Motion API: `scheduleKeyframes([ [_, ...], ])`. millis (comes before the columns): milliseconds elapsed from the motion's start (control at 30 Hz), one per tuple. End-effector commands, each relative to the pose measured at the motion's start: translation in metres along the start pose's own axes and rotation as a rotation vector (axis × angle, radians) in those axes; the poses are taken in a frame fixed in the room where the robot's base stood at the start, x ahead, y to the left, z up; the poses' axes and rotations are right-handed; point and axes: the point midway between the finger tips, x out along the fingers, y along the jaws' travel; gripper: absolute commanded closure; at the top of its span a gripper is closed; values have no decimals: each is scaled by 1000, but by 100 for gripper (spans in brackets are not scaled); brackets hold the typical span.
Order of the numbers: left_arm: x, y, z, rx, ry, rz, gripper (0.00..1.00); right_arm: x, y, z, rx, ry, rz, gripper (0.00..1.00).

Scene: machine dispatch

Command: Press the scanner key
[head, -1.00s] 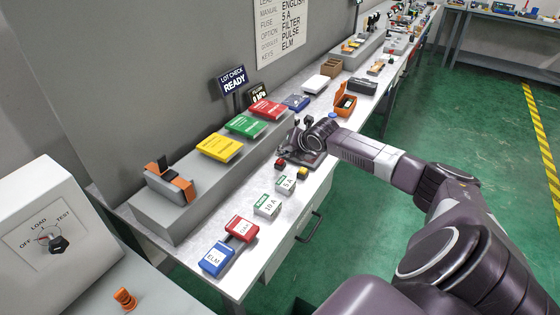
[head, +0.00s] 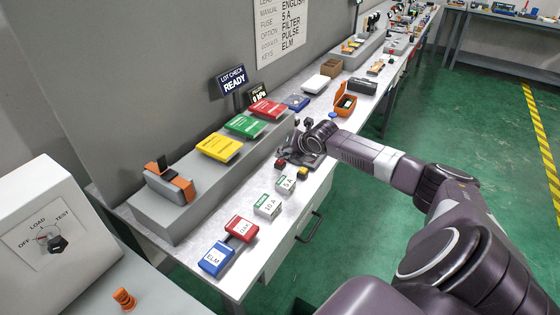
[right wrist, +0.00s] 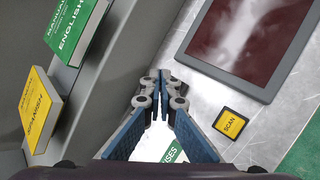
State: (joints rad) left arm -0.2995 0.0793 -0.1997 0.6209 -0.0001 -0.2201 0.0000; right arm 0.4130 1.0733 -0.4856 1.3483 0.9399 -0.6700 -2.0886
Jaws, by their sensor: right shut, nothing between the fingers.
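The yellow scanner key (right wrist: 231,124), marked SCAN in a dark frame, lies on the bench right of my fingers in the right wrist view. In the head view it is a small yellow block (head: 303,171) at the bench's front edge. My right gripper (right wrist: 163,78) is shut and empty, its fingertips together above the bench and apart from the key. In the head view the right gripper (head: 300,145) is small and dark, and its fingertips are hard to make out. My left gripper is in neither view.
A dark-framed tablet (right wrist: 250,35) lies beside the key. A grey shelf with yellow (head: 219,148), green (head: 246,125) and red (head: 268,109) manuals runs along the left. Fuse boxes (head: 267,206) lie nearer on the bench. A small red block (head: 281,163) is left of the key.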

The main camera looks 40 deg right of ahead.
Motion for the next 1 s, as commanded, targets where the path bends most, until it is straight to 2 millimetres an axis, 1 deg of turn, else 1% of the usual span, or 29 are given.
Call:
scheduleKeyframes([
  [1000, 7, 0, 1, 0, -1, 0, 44, 8, -6, -6, 0, 1, 0, 100],
])
